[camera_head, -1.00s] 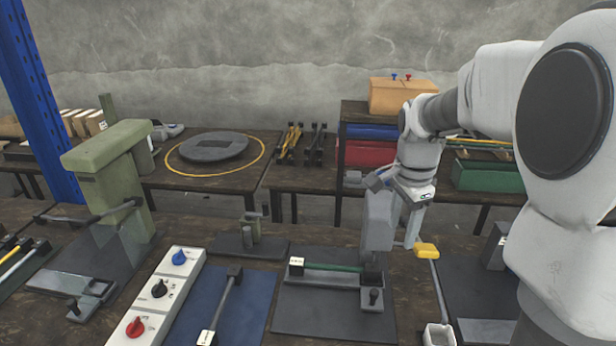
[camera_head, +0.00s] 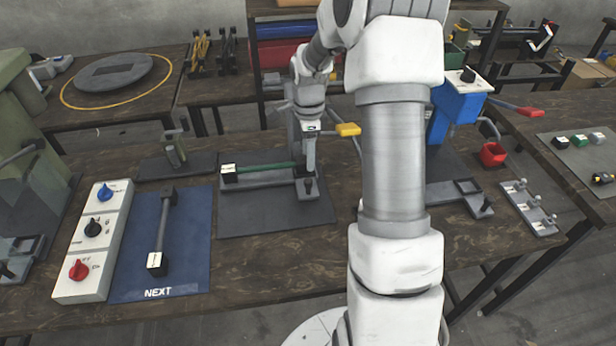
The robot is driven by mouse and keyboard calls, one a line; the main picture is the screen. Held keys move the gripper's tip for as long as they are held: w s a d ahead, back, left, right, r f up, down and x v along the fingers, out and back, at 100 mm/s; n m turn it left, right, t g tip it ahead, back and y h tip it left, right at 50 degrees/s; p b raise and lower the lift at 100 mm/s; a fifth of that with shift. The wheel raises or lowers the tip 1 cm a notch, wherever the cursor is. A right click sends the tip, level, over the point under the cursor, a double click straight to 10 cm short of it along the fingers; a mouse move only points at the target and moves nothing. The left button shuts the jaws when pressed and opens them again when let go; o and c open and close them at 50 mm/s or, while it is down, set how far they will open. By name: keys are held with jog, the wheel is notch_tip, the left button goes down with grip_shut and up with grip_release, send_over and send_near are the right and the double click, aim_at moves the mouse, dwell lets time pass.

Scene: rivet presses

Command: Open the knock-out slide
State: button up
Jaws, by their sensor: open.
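A grey press (camera_head: 296,147) stands on a dark grey mat (camera_head: 275,217) at the middle of the bench. At its foot lies a slide-like part: a green rod (camera_head: 265,168) over a grey rail, with a white-tagged block (camera_head: 229,173) at its left end and a dark knob (camera_head: 308,186) at the right. No readable label shows which part is the knock-out slide. My gripper (camera_head: 310,152) is open, pointing down beside the press, above the right end of the rail. Its fingertips are small and partly merge with the press, so contact cannot be told.
A yellow-handled lever (camera_head: 348,129) sticks out close to my gripper. A white switch panel (camera_head: 93,243) and a blue mat marked NEXT (camera_head: 187,270) lie left. A blue press (camera_head: 458,105) with red handles and a flat slide frame (camera_head: 455,193) stand right. My arm hides the bench between.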

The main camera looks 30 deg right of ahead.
aim_at(308, 181)
notch_tip(308, 181, down, 9)
jog(key=shift+r, duration=0.2)
grip_shut()
dwell(0.3)
dwell(1.2)
